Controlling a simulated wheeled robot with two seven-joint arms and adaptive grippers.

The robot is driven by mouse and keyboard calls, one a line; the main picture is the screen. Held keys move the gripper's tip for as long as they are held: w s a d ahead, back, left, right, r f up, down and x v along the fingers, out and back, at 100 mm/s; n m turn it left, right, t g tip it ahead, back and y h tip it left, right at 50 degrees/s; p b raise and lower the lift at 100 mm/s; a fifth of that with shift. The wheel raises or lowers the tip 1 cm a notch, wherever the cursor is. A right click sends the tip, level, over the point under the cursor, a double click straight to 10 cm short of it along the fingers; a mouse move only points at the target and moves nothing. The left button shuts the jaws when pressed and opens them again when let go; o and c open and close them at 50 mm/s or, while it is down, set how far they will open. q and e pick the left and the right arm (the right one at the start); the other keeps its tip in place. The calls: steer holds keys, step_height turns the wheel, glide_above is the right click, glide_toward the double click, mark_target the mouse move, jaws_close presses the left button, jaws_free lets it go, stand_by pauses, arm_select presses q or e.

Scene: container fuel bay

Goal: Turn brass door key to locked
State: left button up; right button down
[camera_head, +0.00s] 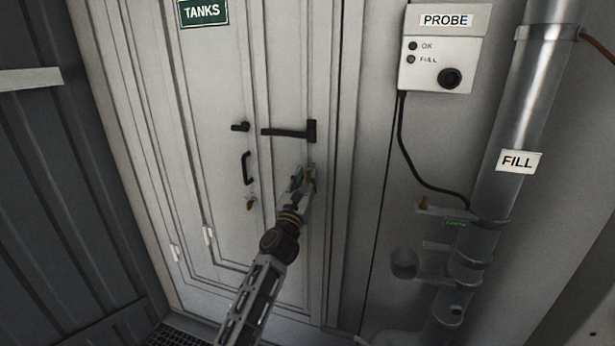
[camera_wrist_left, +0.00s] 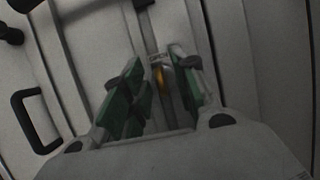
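The brass key (camera_wrist_left: 161,79) stands in a plate on the pale door, just under a small label that seems to read OPEN (camera_wrist_left: 158,58). In the wrist view the key shows between the green finger pads of my left gripper (camera_wrist_left: 155,90). The fingers are apart, and I see no clear contact with the key. In the head view my left gripper (camera_head: 304,180) is at the door, below the black lever handle (camera_head: 288,132), and hides most of the key. My right gripper is in neither view.
A PROBE box (camera_head: 440,65) with a hanging black cable and a metal FILL pipe (camera_head: 505,125) are on the right. A dark ribbed wall (camera_head: 60,190) is on the left.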

arm_select(q)
steer(key=shift+x, duration=0.75)
jaws_close()
